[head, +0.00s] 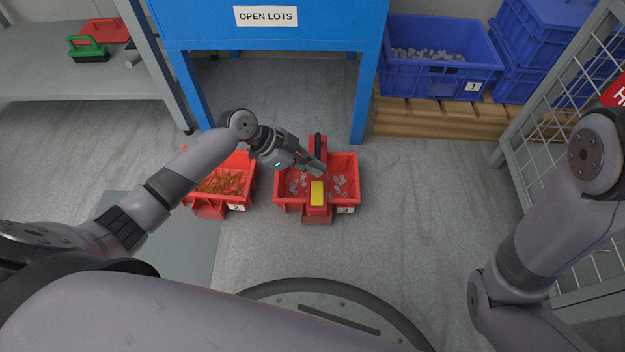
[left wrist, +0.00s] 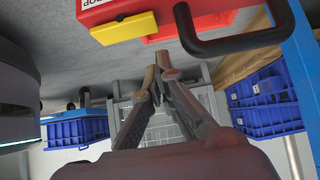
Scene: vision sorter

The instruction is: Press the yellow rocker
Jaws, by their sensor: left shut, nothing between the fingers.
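The yellow rocker (head: 317,193) is on a red device (head: 317,213) with a black handle (head: 318,146), seen in the head view over the middle of a red bin. In the left wrist view the yellow rocker (left wrist: 125,29) shows on the red body (left wrist: 160,12), left of the black handle (left wrist: 240,42). My left gripper (head: 318,170) is shut and empty, with its fingertips just behind the rocker in the head view. In the left wrist view its fingertips (left wrist: 158,66) appear apart from the rocker. My right arm shows at the right; its gripper is out of view.
The red bin (head: 348,204) holds small grey parts; another red bin (head: 209,210) to its left holds orange ones. A blue frame (head: 265,32) marked OPEN LOTS stands behind. Blue crates (head: 440,82) sit on a pallet at right. Floor right of the bins is clear.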

